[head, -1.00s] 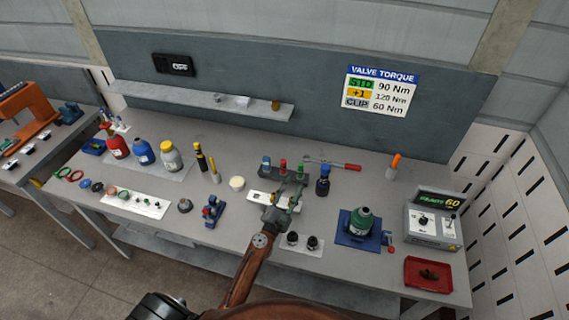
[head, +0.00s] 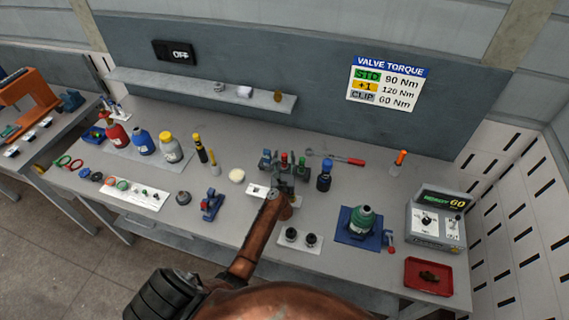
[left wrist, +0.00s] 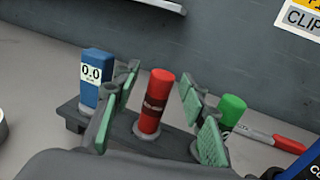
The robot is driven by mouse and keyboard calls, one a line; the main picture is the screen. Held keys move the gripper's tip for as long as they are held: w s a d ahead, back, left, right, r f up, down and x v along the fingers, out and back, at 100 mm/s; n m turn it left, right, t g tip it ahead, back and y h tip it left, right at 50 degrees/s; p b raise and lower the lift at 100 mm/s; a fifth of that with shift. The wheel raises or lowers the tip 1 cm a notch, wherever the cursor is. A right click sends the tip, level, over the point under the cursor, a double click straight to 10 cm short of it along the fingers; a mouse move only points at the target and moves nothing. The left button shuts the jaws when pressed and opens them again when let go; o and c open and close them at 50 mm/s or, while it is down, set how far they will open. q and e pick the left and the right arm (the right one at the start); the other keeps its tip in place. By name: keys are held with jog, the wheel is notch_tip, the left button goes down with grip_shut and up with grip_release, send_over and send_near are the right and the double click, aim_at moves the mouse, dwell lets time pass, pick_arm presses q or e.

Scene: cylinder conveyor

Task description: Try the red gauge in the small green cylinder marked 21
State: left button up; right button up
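The red gauge (left wrist: 154,102) stands upright in the dark gauge rack (left wrist: 150,147), between a blue gauge reading 0.0 (left wrist: 94,85) and a green gauge (left wrist: 230,112). In the head view the red gauge (head: 284,158) shows at the rack. My left gripper (head: 285,174) is at the rack; in the left wrist view its green-padded fingers (left wrist: 160,110) are open on either side of the red gauge, with gaps visible. The small green cylinder (head: 362,219) stands on a blue mat (head: 345,238) to the right; its number is too small to read. My right gripper is not in view.
A dark blue-topped item (head: 324,178) stands close right of the rack. A red-handled tool (head: 350,161) lies behind. A control box (head: 436,220) and a red tray (head: 428,277) are at the right. Bench between rack and blue mat is partly clear.

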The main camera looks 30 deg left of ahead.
pick_arm(q)
jog(key=shift+w+a, duration=0.15)
jog(key=shift+w, duration=0.1)
jog(key=c, duration=1.1)
grip_shut()
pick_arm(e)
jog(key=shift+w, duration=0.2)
